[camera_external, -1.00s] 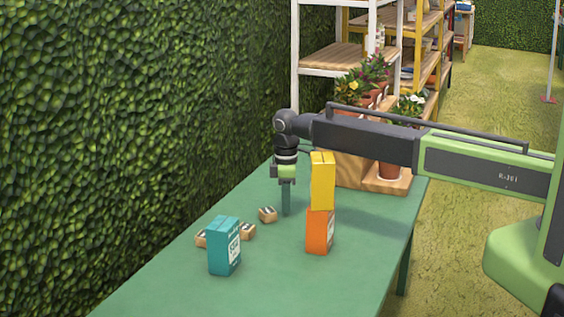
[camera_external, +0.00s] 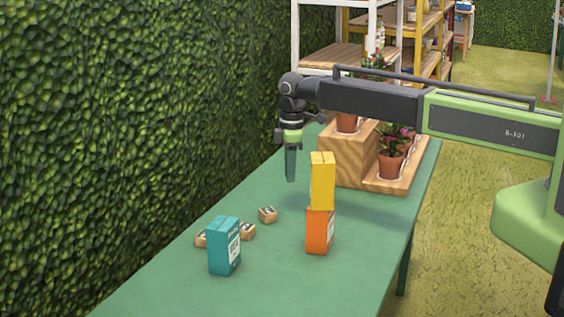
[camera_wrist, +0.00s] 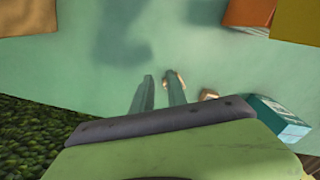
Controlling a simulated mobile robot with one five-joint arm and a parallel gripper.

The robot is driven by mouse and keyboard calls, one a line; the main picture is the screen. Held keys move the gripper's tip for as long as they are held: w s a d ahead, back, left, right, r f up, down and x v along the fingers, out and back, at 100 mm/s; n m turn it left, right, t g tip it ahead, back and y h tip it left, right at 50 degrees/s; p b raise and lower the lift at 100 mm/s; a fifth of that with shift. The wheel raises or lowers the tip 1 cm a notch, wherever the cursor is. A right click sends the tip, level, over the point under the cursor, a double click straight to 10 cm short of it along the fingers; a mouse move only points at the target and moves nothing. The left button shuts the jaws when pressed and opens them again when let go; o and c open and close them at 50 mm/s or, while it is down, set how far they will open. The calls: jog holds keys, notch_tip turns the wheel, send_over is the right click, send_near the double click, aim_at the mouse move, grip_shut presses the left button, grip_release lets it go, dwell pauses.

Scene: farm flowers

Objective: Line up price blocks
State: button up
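Three small wooden price blocks lie on the green table: the left block (camera_external: 201,239), the middle block (camera_external: 248,231) and the right block (camera_external: 268,214). The left and middle blocks are partly hidden behind the teal box. The right block stands apart, farther back. My gripper (camera_external: 291,180) is above the table, beyond and to the right of the right block, pointing down. In the wrist view its two fingers (camera_wrist: 159,76) are apart with only table between them. Tan block parts (camera_wrist: 209,95) show beside the right finger there.
A teal box (camera_external: 223,246) stands near the blocks. A yellow box (camera_external: 322,181) sits on an orange box (camera_external: 318,231) to the right. A wooden plant stand (camera_external: 348,162) with potted flowers (camera_external: 391,163) is at the back. The near green table (camera_external: 270,285) is clear; a hedge (camera_external: 130,130) borders the left.

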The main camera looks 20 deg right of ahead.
jog(key=o, duration=0.5)
jog(key=r+n+p, duration=0.1)
jog(key=a+r+n+y+p, duration=0.1)
jog(key=s+a+r+n+y+p, duration=0.1)
jog(key=shift+a+r+n, duration=0.15)
jog(key=shift+r+n, duration=0.15)
jog(key=shift+r, duration=0.05)
jog(key=shift+c, duration=0.2)
jog(key=o, duration=0.5)
jog(key=r+p, duration=0.1)
jog(key=r+y+p, duration=0.1)
jog(key=r+p, duration=0.1)
jog(key=shift+w+d+r, duration=0.2)
jog(key=shift+w+d, duration=0.1)
jog(key=shift+d, duration=0.1)
jog(key=shift+w+d+f, duration=0.15)
jog(key=shift+w, duration=0.05)
jog(key=b, duration=1.7)
send_near(268, 210)
jog(key=x, duration=0.9)
jog(key=shift+s, duration=0.1)
jog(key=shift+c, duration=0.2)
